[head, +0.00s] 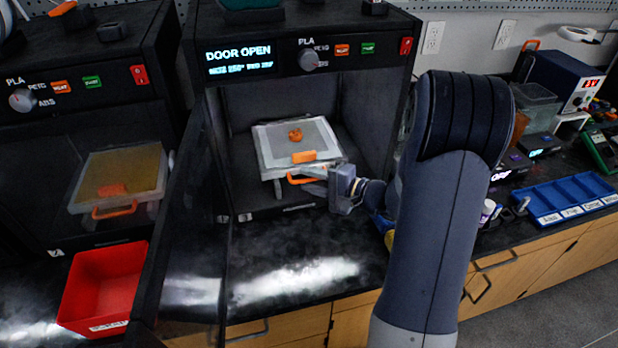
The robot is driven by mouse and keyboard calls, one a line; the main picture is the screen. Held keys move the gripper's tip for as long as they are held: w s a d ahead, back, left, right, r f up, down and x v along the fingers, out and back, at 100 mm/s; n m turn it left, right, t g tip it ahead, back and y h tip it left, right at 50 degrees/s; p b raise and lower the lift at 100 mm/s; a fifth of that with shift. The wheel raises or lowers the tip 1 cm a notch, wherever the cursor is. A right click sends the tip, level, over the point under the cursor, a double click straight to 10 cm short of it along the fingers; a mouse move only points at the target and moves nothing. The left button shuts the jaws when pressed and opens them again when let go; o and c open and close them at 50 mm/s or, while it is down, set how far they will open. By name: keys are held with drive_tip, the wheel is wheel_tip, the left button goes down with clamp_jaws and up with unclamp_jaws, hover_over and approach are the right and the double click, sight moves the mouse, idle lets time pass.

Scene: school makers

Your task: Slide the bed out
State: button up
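The bed (265,141) is a pale plate with a grey surface inside the middle printer, whose display reads DOOR OPEN. A small orange printed piece (295,135) sits on it, and an orange block (304,156) is at its front edge. An orange loop handle (302,178) hangs at the bed's front. My gripper (318,180) is at the right part of this handle, at the chamber's front opening. Its fingers are small and partly overlap the handle, so I cannot tell whether they are closed on it. The printer door (190,230) stands open to the left.
A second printer with a similar bed (120,175) stands at left behind a dark door. A red bin (104,285) sits in front of it. A blue divided tray (565,198) lies at right. The dark counter before the open chamber is clear.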

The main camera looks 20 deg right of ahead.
drive_tip(key=shift+w+a, duration=0.25)
drive_tip(key=shift+w, duration=0.05)
clamp_jaws()
idle(0.6)
